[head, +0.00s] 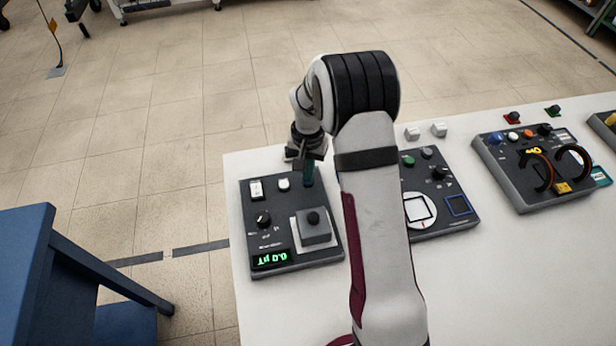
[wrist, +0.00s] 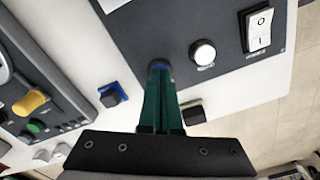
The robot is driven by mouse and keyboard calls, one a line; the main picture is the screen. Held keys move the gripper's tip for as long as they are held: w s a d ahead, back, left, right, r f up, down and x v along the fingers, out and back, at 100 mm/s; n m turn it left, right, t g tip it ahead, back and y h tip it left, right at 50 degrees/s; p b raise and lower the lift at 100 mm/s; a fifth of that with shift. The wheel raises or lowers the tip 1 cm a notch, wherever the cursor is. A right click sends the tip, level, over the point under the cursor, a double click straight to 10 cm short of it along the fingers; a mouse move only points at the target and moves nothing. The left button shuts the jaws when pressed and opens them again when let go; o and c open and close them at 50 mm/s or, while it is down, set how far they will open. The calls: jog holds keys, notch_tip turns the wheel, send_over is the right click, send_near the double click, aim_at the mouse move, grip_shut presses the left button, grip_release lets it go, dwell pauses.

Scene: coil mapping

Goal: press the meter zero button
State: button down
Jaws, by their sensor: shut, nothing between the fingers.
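The dark meter panel (head: 283,205) lies at the left end of the white table. It carries a white rocker switch (head: 256,190), a round white button or lamp (head: 284,184), a black knob (head: 263,218) and a green display (head: 271,259) that appears upside down and seems to read 0.0 µT. My gripper (head: 308,182) is shut and empty, pointing down at the panel edge beside the white round part. In the wrist view, the green fingertips (wrist: 160,66) cover a small blue part, perhaps the zero button. I cannot tell whether they touch it. Its label is hidden.
A middle panel (head: 440,220) is partly behind my arm; a coil panel (head: 510,180) stands further right. Two white blocks (head: 412,133) lie behind. A blue stand (head: 30,270) is at left.

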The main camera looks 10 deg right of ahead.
dwell(0.4)
notch_tip(320, 180, up, 6)
jog(key=shift+f, duration=0.25)
jog(key=shift+r, duration=0.4)
jog(key=shift+s+r, duration=0.1)
jog(key=shift+r, duration=0.1)
jog(key=s+a+r+y, duration=0.1)
jog(key=s+a+r, duration=0.1)
jog(key=s+r, duration=0.6)
jog(key=s+a+r, duration=0.1)
jog(key=s+r, duration=0.3)
jog(key=s, duration=0.8)
jog(key=s+a+f, duration=0.1)
jog(key=s, duration=1)
jog(key=shift+s+a+y, duration=0.15)
jog(key=shift+a+y, duration=0.15)
jog(key=shift+y, duration=0.1)
